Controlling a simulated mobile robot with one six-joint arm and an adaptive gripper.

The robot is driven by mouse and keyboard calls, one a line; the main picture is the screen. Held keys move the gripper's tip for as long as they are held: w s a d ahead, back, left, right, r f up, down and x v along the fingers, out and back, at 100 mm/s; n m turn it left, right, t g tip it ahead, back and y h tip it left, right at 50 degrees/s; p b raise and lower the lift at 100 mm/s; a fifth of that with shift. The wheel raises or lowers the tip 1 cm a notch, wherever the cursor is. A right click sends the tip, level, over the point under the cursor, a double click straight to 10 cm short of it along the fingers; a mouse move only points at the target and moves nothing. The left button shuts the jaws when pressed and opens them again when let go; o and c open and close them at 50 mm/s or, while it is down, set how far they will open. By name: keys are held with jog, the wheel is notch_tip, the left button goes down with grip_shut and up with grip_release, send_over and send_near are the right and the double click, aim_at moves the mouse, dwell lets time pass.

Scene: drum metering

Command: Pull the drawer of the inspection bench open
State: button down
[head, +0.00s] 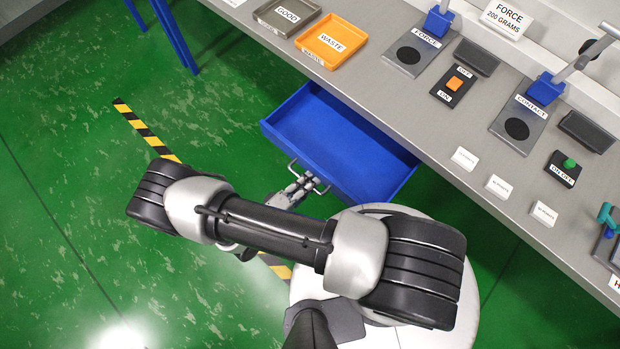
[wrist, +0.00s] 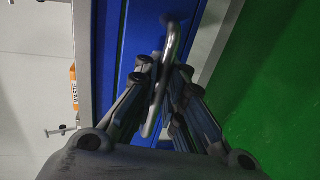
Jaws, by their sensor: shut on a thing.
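The blue drawer (head: 335,141) of the inspection bench (head: 385,105) stands pulled out from under the bench top in the head view, and its inside looks empty. Its metal bar handle (head: 306,178) is on the front face. My gripper (head: 306,182) is at that handle, partly hidden by my own arm. In the wrist view my gripper (wrist: 163,82) has its fingers closed around the handle (wrist: 169,50), with the blue drawer front (wrist: 135,35) behind it.
On the bench top are a grey GOOD tray (head: 287,15), an orange WASTE tray (head: 331,41), a FORCE station (head: 411,56), a CONTACT station (head: 518,124) and several white labels. The green floor (head: 70,130) left of the drawer is clear, with yellow-black tape (head: 145,130).

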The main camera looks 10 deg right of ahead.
jog(key=shift+s+a+r, duration=0.1)
jog(key=shift+s+a, duration=0.1)
jog(key=shift+a, duration=0.15)
jog(key=c, duration=2)
grip_release()
jog(key=v, duration=1.2)
